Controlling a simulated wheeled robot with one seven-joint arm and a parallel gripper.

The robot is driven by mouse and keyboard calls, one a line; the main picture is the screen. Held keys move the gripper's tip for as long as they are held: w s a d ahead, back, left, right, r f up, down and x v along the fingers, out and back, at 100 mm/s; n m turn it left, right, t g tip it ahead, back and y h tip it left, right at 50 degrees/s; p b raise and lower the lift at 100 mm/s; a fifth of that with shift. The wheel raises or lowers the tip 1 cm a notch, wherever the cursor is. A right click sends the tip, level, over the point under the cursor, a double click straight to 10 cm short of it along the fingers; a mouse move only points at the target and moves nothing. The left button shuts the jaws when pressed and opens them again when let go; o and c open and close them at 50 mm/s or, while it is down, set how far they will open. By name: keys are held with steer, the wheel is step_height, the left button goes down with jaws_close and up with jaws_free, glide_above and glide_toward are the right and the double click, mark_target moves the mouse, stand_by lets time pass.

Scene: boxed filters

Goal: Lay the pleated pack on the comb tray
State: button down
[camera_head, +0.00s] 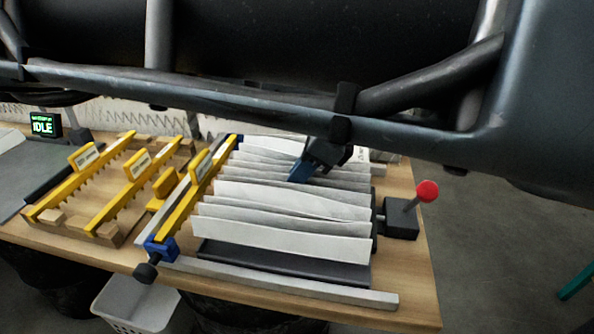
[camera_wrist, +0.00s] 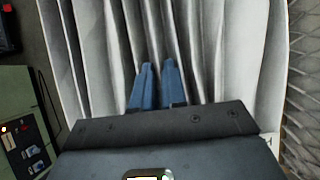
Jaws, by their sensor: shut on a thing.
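The pleated pack (camera_head: 285,215) is a row of white upright folds lying on a dark plate (camera_head: 285,264) at the right of the bench. Its folds fill most of the wrist view (camera_wrist: 210,60). My gripper (camera_head: 299,174) reaches down among the folds toward the pack's far side, its blue fingers close together. In the wrist view my gripper (camera_wrist: 158,68) is shut on a fold; the pinched edge is mostly hidden between the fingers. The comb tray (camera_head: 108,232), a wooden frame with toothed yellow bars, stands left of the pack and looks empty of pleats.
A yellow bar with blue ends (camera_head: 203,190) stands between tray and pack. A metal rail (camera_head: 285,284) runs along the front. A dark box with a red-knobbed lever (camera_head: 402,218) stands at right. A display reading IDLE (camera_head: 43,125) is at back left. My arm covers the top.

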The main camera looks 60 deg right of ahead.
steer(key=shift+f+b, duration=2.05)
steer(key=shift+f, duration=0.4)
steer(key=shift+f, duration=0.25)
steer(key=c, duration=1.4)
jaws_free()
steer(key=shift+c, duration=0.2)
steer(key=shift+r+p, duration=2.05)
steer(key=shift+r, duration=0.25)
steer(key=shift+o, duration=0.2)
steer(key=o, duration=0.5)
